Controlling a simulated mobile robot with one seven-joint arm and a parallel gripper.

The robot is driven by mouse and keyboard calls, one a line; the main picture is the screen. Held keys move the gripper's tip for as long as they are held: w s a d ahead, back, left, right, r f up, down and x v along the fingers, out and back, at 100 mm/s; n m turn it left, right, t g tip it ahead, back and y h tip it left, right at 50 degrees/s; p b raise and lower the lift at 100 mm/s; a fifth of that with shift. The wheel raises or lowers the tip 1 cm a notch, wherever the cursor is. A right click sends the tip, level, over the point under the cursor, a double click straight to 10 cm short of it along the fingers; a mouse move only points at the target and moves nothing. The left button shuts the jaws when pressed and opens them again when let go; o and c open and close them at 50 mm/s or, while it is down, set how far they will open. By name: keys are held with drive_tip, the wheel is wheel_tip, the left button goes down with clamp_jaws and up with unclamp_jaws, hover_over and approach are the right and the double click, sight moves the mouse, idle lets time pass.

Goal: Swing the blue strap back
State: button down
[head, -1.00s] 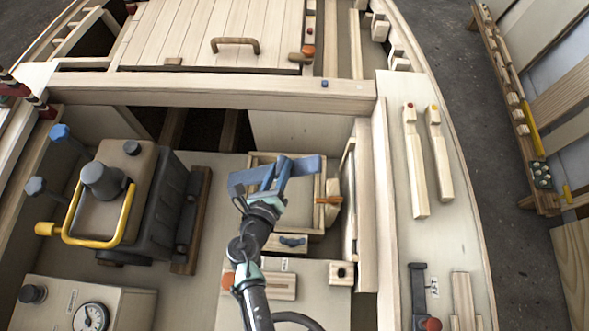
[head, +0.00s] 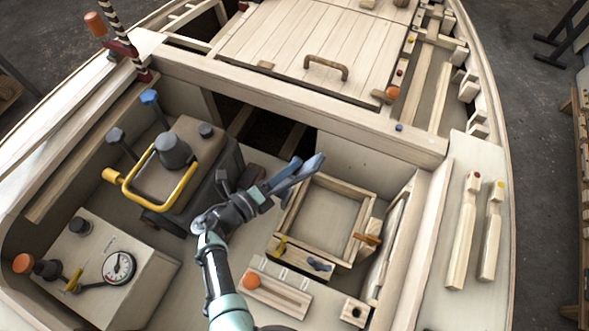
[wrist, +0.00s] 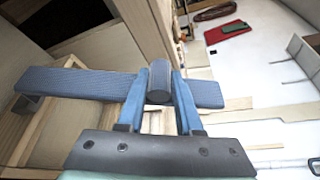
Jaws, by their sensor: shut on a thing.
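The blue strap (wrist: 75,82) is a flat ribbed bar lying crosswise in the wrist view, with a short dark round grip (wrist: 158,84) at its middle. My gripper (wrist: 159,98) has its two blue fingers closed on either side of this grip. In the head view, my gripper (head: 282,181) and the strap (head: 306,168) are near the left rim of an open square wooden frame (head: 292,216). The strap looks slanted and partly edge-on there. I cannot tell whether its ends are fixed to anything.
A dark engine-like unit with a yellow handle (head: 128,198) stands left of my arm. A gauge box (head: 105,250) is at lower left. A wooden beam (head: 290,107) runs behind. An orange latch (head: 367,239) is on the frame's right side.

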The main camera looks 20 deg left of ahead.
drive_tip(key=shift+a, duration=0.15)
drive_tip(key=c, duration=0.6)
unclamp_jaws()
drive_tip(key=shift+o, duration=0.2)
drive_tip(key=p+v, duration=0.1)
drive_tip(key=v, duration=1.2)
